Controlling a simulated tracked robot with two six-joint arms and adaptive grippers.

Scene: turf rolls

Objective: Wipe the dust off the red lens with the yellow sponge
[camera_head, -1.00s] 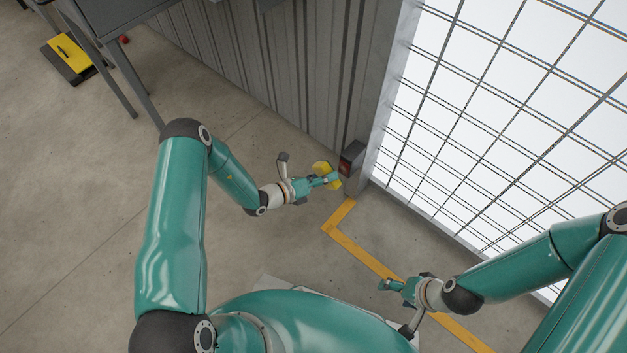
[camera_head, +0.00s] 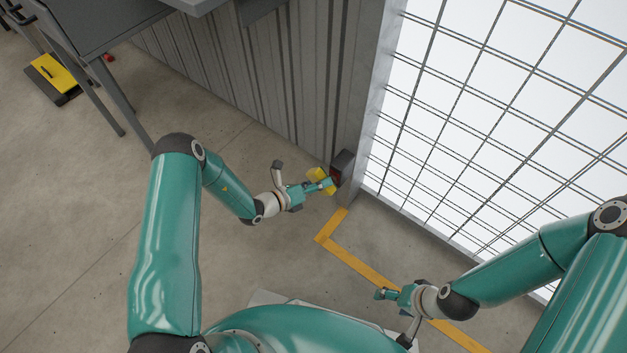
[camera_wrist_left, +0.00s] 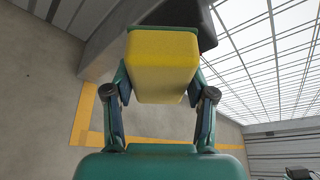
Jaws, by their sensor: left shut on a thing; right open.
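My left gripper (camera_head: 322,185) is shut on the yellow sponge (camera_head: 316,174) and holds it up beside the lens housing. The sponge also shows large between the fingers in the left wrist view (camera_wrist_left: 160,62). The red lens (camera_head: 336,176) sits in a dark box (camera_head: 344,161) on the post at the end of the corrugated wall. The sponge is right at the lens and partly covers it in the head view; I cannot tell if they touch. In the wrist view the sponge hides the lens. My right gripper (camera_head: 382,294) is open and empty, low over the floor.
A corrugated wall (camera_head: 245,85) and a mesh gate (camera_head: 470,110) flank the post. A yellow line (camera_head: 362,268) marks the floor. A grey table (camera_head: 95,35) stands at upper left, with a yellow-topped item (camera_head: 54,72) and a small red object (camera_head: 109,58) nearby.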

